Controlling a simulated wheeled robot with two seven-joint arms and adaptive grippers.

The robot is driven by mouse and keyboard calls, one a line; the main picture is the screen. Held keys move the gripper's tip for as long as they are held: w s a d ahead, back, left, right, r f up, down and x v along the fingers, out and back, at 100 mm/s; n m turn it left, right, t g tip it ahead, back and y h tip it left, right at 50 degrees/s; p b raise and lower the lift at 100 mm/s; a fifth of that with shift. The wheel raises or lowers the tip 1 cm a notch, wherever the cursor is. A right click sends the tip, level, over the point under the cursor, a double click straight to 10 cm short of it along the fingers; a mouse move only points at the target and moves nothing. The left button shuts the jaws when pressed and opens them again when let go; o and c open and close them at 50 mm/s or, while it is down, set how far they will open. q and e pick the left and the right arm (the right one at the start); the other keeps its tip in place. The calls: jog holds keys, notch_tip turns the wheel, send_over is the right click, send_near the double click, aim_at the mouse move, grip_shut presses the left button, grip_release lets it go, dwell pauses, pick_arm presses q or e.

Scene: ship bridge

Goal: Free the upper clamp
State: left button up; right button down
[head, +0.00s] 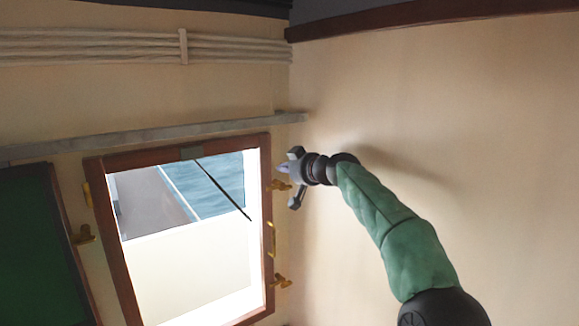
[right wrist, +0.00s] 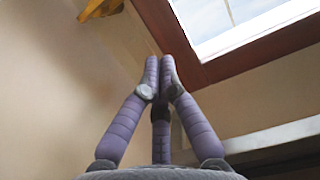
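The upper clamp (head: 278,185) is a small brass fitting on the right side of the wooden window frame (head: 265,160). A brass piece (right wrist: 101,8), which looks like this clamp, is cut off at the upper left of the right wrist view. My right gripper (head: 284,168) is just above and beside the upper clamp in the head view. In the right wrist view my right gripper (right wrist: 160,66) has its fingertips together with nothing visible between them, and they appear apart from the brass piece. A lower brass clamp (head: 281,281) sits further down the same frame side. My left gripper is not in view.
A brass handle (head: 271,239) is between the two clamps. Another brass fitting (head: 83,235) sits left of the window, near a dark green panel (head: 35,250). A grey ledge (head: 150,134) runs above the window. The wall (head: 480,140) to the right is bare.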

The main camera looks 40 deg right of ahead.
jog(key=p, duration=0.2)
send_over(268, 181)
jog(key=s, duration=0.3)
jog(key=shift+f, duration=0.65)
notch_tip(268, 181, down, 3)
jog(key=shift+s+r+b, duration=0.1)
jog(key=shift+b, duration=0.35)
jog(key=shift+f, duration=0.55)
jog(key=shift+a+f+n+b, duration=0.1)
jog(key=shift+f+n+b, duration=0.2)
jog(key=shift+b, duration=0.35)
jog(key=shift+h, duration=0.3)
